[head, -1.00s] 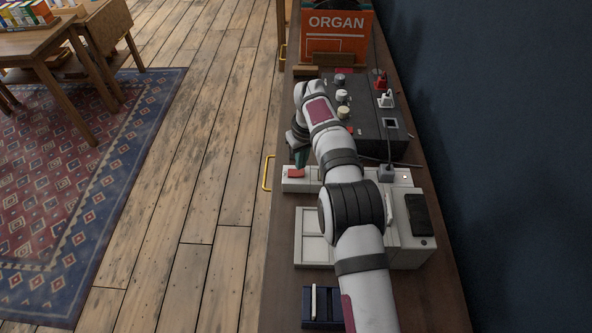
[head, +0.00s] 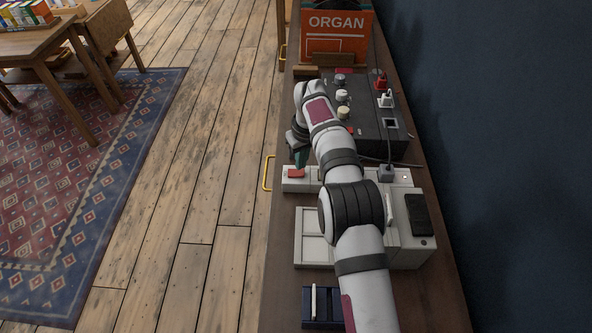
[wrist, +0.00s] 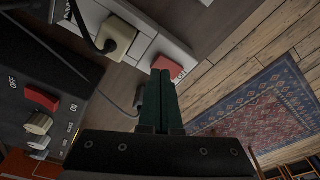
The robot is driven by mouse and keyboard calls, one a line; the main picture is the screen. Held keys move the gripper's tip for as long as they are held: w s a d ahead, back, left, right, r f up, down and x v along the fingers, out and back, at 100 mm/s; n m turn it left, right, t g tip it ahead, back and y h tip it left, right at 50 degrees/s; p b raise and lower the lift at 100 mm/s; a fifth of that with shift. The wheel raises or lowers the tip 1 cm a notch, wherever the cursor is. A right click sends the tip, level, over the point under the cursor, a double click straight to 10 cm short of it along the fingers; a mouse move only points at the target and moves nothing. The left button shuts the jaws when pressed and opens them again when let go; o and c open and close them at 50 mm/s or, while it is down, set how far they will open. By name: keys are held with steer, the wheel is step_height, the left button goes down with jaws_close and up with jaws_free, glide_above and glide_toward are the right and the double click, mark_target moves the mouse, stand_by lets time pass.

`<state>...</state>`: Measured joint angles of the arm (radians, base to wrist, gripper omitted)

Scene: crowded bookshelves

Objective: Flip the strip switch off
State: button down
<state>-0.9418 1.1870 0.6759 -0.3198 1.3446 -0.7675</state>
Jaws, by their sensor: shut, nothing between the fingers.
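The power strip (head: 402,175) is a long pale bar lying across the wooden surface, partly hidden behind my arm. Its red strip switch (head: 296,173) is at the left end. In the wrist view the red switch (wrist: 168,67) sits on the strip (wrist: 185,52), with a pale "ON" marking beside it. My gripper (head: 301,164) is shut and empty, pointing down at the switch. In the wrist view its dark green fingertips (wrist: 162,75) overlap the switch's near edge. I cannot tell whether they touch it.
A dark box (head: 377,138) with knobs, plugs and its own red switch (wrist: 42,98) stands behind the strip. A beige plug (wrist: 118,38) sits in the strip near the switch. A pale device (head: 412,245) and an orange "ORGAN" box (head: 336,45) are on the same surface.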

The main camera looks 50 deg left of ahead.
mark_target(302, 172)
steer(key=shift+f, duration=0.9)
stand_by(0.5)
steer(key=shift+r, duration=3.55)
steer(key=w+d+r+m, duration=0.2)
steer(key=d+r+m, duration=0.3)
steer(key=d, duration=0.6)
steer(key=w+d+r+m, duration=0.25)
steer(key=d+r, duration=0.55)
steer(key=d, duration=0.4)
steer(key=s+d+r+m, duration=0.2)
steer(key=s+d+m, duration=0.25)
steer(key=d, duration=0.35)
steer(key=s+d+f+m, duration=0.2)
steer(key=s+d+m, duration=0.2)
steer(key=s+d, duration=0.3)
steer(key=s+d+f+m, duration=0.3)
steer(key=s+d, duration=0.4)
steer(key=s, duration=0.7)
steer(key=shift+s+d+f+m+g, duration=0.15)
steer(key=shift+d+f+m+g, duration=0.15)
steer(key=shift+m, duration=0.5)
